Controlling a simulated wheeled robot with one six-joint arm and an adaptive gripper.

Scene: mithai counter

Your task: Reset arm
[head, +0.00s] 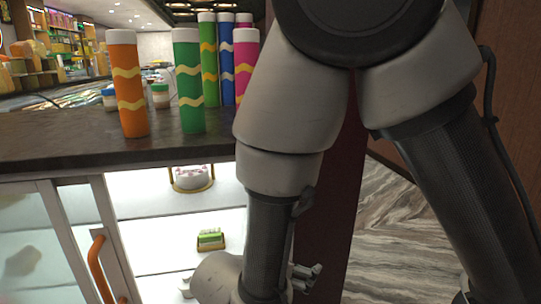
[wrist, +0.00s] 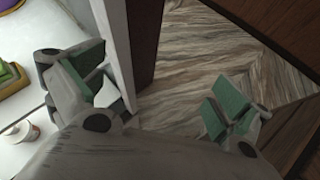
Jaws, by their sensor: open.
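My arm hangs down in front of the right part of the counter in the head view. My gripper (wrist: 157,100) is open and empty in the wrist view, with its green-padded fingers wide apart. Its left finger is over the white edge of the display case, and its right finger is over the marbled floor. In the head view my arm's lower link hides most of the gripper, and only a grey finger part shows at the bottom.
Colourful tubes, including an orange one (head: 127,85) and a green one (head: 188,82), stand on the dark counter (head: 60,140). Below, the lit case holds a cake (head: 191,177) and a green box (head: 210,237). A glass door with an orange handle (head: 99,265) is at left. A dark red post (wrist: 145,35) stands close by.

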